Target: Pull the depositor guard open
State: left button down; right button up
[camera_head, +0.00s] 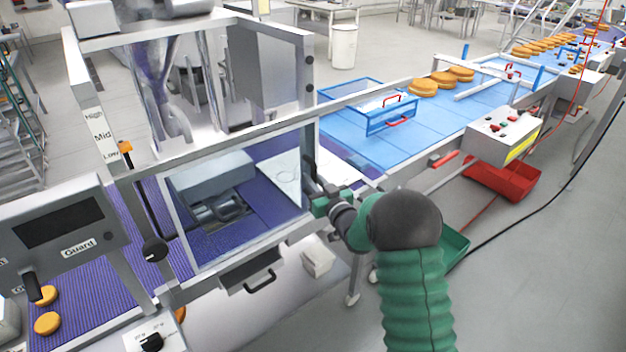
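The depositor is a metal-framed machine with a hopper and nozzles (165,85) above a purple belt. Its front guard is a clear panel in a grey frame (250,140), low across the machine's front. The guard looks closed, though its exact position is hard to judge. My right gripper (313,180), dark-fingered with a green body, is at the right upright of the guard frame. It overlaps that edge; contact, and any handle behind the fingers, cannot be made out. Whether the fingers are open or shut is unclear. My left gripper is out of view.
A control box labelled Guard (60,225) stands at the left. A blue conveyor (400,140) with round cakes (442,82) runs to the back right. Grey floor at the lower right is largely clear.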

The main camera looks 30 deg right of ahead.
jog(key=shift+d, duration=0.1)
grip_shut()
jog(key=shift+f, duration=0.1)
dwell(0.8)
